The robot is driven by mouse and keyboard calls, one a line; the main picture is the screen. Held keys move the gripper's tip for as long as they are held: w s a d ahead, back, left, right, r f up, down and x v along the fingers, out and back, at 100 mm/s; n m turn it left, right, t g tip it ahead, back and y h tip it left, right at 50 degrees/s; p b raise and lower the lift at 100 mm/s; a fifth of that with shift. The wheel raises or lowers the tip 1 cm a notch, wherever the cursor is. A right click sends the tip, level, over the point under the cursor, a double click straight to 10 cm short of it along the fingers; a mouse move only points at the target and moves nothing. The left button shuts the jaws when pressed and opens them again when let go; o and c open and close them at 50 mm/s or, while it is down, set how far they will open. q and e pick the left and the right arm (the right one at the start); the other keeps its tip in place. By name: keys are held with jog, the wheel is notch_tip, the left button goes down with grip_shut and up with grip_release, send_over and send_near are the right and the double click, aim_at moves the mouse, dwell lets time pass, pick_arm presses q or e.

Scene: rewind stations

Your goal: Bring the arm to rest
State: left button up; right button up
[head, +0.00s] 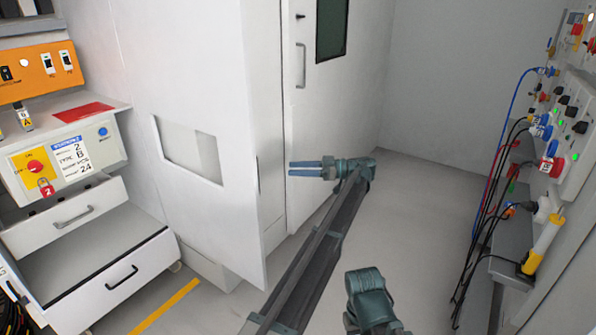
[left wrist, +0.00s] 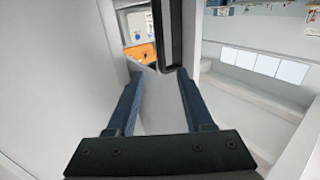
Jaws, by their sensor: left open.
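My left gripper (head: 291,168) is in the middle of the head view, its blue fingers pointing left, in front of the tall white cabinet. In the left wrist view the two fingers (left wrist: 160,76) stand apart with nothing between their tips. A dark-edged upright part (left wrist: 168,35) shows beyond them; I cannot tell what it is. My left arm's dark link (head: 315,255) slopes up from the bottom to the wrist. A green joint of mine (head: 369,298) shows at the bottom right of it. My right gripper is not in view.
A white door with a handle (head: 301,66) stands behind the gripper. An open panel (head: 225,222) sticks out at left. A drawer unit (head: 95,235) is far left. A wall panel with cables (head: 575,125) is at right. The floor (head: 425,210) between is clear.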

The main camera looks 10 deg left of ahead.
pick_arm(q)
jog(key=s+a+f+m+t+h, duration=0.1)
jog(key=s+a+f+m+h, duration=0.3)
jog(key=s, duration=0.3)
jog(key=s+a+f+m+h, duration=0.1)
jog(key=s+f+m+h, duration=0.1)
jog(key=s+f+m, duration=0.3)
jog(key=s+a+f+m+t+h, duration=0.1)
jog(key=s+a+f+m+h, duration=0.15)
jog(key=s+f, duration=0.45)
jog(key=s+d+f+m+t+h, duration=0.1)
jog(key=s+d+f+m+h, duration=0.25)
jog(key=s, duration=0.55)
jog(key=s+d+f+m+t+h, duration=0.1)
jog(key=s+d+f+m+h, duration=0.1)
jog(key=s+d+m+h, duration=0.45)
jog(key=s+d+r+p, duration=0.2)
jog(key=d+r+p, duration=0.1)
jog(key=r+p, duration=0.4)
jog(key=s+d+r+m+y+p, duration=0.1)
jog(key=s+d+r+p, duration=0.2)
jog(key=r+p, duration=0.4)
jog(key=s+d+r+m+g+y+p, duration=0.1)
jog(key=s+d+r+p, duration=0.1)
jog(key=r+p, duration=0.5)
jog(key=shift+s+d+r+p, duration=0.15)
jog(key=shift+d+r+p, duration=0.25)
jog(key=shift+d+p, duration=0.25)
